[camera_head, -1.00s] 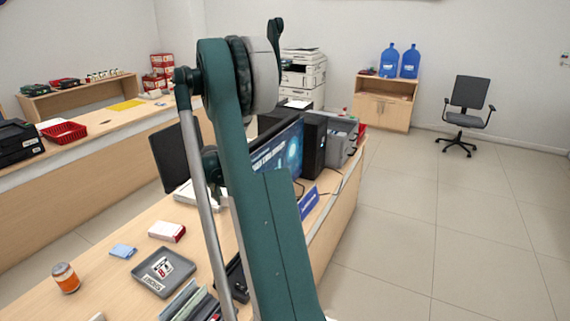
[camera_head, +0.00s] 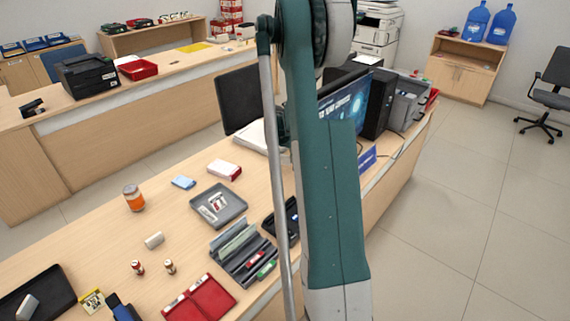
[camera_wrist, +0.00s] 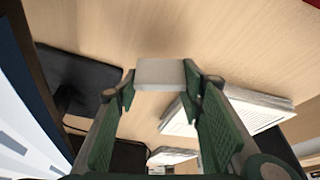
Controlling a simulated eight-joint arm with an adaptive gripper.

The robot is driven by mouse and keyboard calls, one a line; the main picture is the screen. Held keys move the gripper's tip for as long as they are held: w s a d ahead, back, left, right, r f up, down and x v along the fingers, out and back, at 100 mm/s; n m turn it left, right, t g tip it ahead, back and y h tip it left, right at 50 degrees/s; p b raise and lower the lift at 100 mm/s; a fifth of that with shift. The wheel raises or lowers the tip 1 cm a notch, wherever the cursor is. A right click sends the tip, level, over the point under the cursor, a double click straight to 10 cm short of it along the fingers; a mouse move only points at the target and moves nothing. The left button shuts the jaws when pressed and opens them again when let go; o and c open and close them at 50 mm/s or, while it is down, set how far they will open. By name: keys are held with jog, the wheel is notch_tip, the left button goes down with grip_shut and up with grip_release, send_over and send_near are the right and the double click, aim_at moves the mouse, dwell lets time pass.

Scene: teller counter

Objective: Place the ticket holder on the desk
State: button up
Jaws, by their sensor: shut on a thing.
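My gripper (camera_wrist: 158,85) shows in the wrist view, its green fingers closed on a pale grey, block-like thing (camera_wrist: 160,72), likely the ticket holder. In the head view the near desk (camera_head: 105,252) runs from lower left to the middle right. There my gripper and the held thing are hidden behind my own arm.
A stack of white paper (camera_wrist: 178,120) and a dark monitor base (camera_wrist: 78,78) lie close to the gripper. Bare wood shows left of the jar.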

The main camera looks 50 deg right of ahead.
aim_at(285, 162)
jog(key=shift+f+b, duration=0.4)
jog(key=shift+f, duration=1.5)
jog(key=shift+f, duration=0.15)
jog(key=o, duration=1)
jog(key=shift+c, duration=0.2)
jog(key=p+v, duration=0.2)
jog(key=v, duration=1)
jog(key=shift+s, duration=0.1)
jog(key=shift+a, duration=0.1)
